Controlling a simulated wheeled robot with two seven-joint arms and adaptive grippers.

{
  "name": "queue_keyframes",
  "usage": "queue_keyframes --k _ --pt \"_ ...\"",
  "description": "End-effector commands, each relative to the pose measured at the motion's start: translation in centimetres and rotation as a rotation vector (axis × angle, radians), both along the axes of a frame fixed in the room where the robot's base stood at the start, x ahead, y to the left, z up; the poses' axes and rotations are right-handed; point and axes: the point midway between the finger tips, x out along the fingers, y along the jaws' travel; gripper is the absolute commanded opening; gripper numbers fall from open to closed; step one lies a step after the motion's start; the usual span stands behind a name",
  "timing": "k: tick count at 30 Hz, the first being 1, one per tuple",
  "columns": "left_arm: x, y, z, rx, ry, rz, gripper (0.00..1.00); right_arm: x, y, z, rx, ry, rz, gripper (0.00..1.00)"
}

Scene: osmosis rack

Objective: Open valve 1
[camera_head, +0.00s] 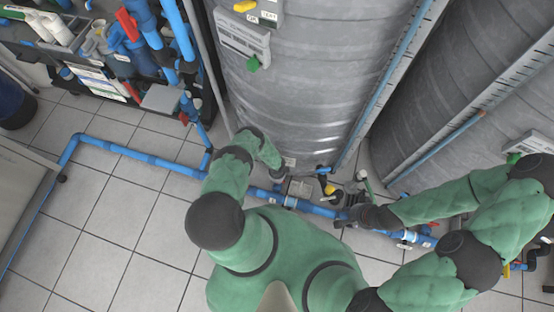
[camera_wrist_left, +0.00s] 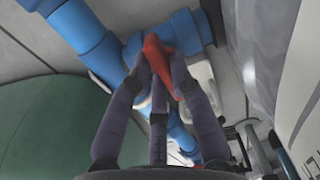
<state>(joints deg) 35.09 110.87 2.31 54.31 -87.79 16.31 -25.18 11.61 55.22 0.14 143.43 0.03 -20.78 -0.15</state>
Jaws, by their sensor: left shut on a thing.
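A red valve handle (camera_wrist_left: 155,52) on a blue pipe shows in the left wrist view. The dark fingers of my left gripper (camera_wrist_left: 154,82) are shut around this handle. In the head view my left arm reaches down beside the big grey tank, and its hand hides the handle there. My right gripper (camera_head: 348,217) is low by the blue floor pipe (camera_head: 305,206), right of the left hand. It is small and dark, and I cannot tell whether it is open or shut.
Two grey ribbed tanks (camera_head: 300,75) stand close in front. A rack with blue pipes and red-handled valves (camera_head: 127,25) is at the upper left. The blue floor pipe runs across the tiles. Bare tiled floor (camera_head: 120,215) lies at the left.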

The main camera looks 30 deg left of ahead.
Motion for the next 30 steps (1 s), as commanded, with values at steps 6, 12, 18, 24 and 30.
queue_keyframes --k 6,12,18,24,30 --pt "0.0 -0.1 0.0 0.000 0.000 0.067 0.00 0.0 0.0 0.2 0.000 0.000 0.000 0.40" --pt "-0.1 -0.2 0.1 0.000 0.000 0.203 0.00 0.0 0.0 0.6 0.000 0.000 0.000 0.40" --pt "-0.2 -0.3 0.0 0.000 0.000 0.387 0.00 0.0 0.0 1.0 0.000 0.000 0.000 0.40" --pt "-0.2 -0.4 0.0 0.000 0.000 0.579 0.00 0.0 0.0 1.2 0.000 0.000 0.000 0.40" --pt "-0.3 -0.6 0.0 0.000 0.000 0.768 0.00 0.0 0.0 1.4 0.000 0.000 0.000 0.40"
